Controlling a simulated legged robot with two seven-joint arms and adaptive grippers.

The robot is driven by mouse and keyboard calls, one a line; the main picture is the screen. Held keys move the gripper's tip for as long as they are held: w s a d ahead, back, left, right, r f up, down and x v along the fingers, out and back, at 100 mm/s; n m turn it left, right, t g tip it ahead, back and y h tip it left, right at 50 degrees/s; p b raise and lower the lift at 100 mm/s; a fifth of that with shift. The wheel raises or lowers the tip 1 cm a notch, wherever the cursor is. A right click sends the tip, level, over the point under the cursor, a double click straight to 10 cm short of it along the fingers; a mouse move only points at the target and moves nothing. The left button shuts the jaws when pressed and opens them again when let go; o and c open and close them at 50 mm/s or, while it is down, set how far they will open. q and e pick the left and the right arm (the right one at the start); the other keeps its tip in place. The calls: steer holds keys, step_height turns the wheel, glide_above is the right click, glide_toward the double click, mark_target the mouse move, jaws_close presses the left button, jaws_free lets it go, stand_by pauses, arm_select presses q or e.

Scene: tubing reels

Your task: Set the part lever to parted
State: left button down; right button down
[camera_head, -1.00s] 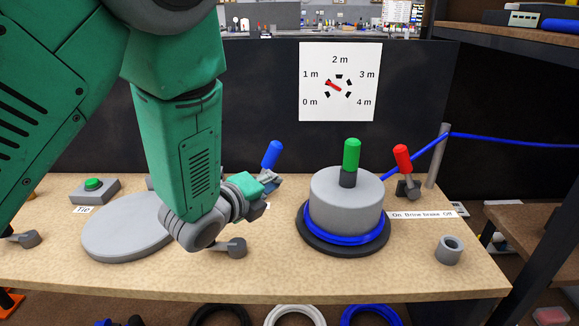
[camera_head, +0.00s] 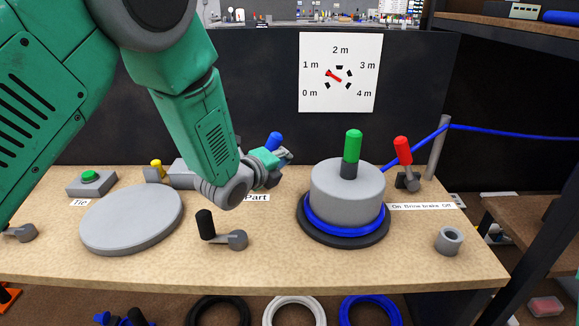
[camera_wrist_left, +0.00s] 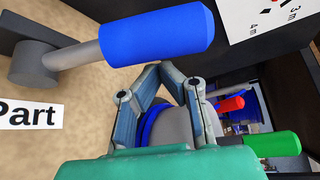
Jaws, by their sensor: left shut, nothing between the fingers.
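The part lever has a blue handle (camera_head: 274,139); in the head view its lower part is hidden behind my left gripper (camera_head: 284,156). The left wrist view shows the blue handle (camera_wrist_left: 165,36) on a grey shaft from a round pivot (camera_wrist_left: 34,63), beside the "Part" label (camera_wrist_left: 30,115). My left gripper (camera_wrist_left: 165,70) is shut and empty. Its fingertips appear close to the handle's lower side in that view; I cannot tell whether they touch. In the head view the "Part" label (camera_head: 257,198) lies just below the gripper. My right gripper is out of view.
A grey drum with a green handle (camera_head: 352,147) and blue tubing stands right of the gripper. A red lever (camera_head: 403,151) stands behind it. A black-handled crank (camera_head: 206,223), a grey disc (camera_head: 132,219) and a green button (camera_head: 90,176) are on the left.

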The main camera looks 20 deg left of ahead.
mark_target(266, 146)
arm_select(q)
steer(key=a+r+n+b, duration=0.1)
steer(key=s+a+n+t+h+b, duration=0.1)
steer(key=a, duration=0.1)
steer(key=a+r+n+t+b, duration=0.1)
steer(key=a, duration=0.1)
steer(key=shift+s+r, duration=0.15)
steer(key=shift+r, duration=0.15)
steer(key=shift+s+a+n+t+b, duration=0.2)
steer(key=shift+a+n+t+b, duration=0.2)
steer(key=shift+a+b, duration=0.3)
steer(key=shift+s+a+n+t+b, duration=0.25)
steer(key=shift+a+n+b, duration=0.25)
steer(key=shift+a, duration=0.35)
steer(key=shift+s+a+n+t+b, duration=0.2)
steer(key=shift+a+n+t+b, duration=0.15)
steer(key=shift+a+n+b, duration=0.35)
steer(key=shift+a, duration=0.2)
steer(key=shift+s+f, duration=0.1)
steer(key=shift+s, duration=0.05)
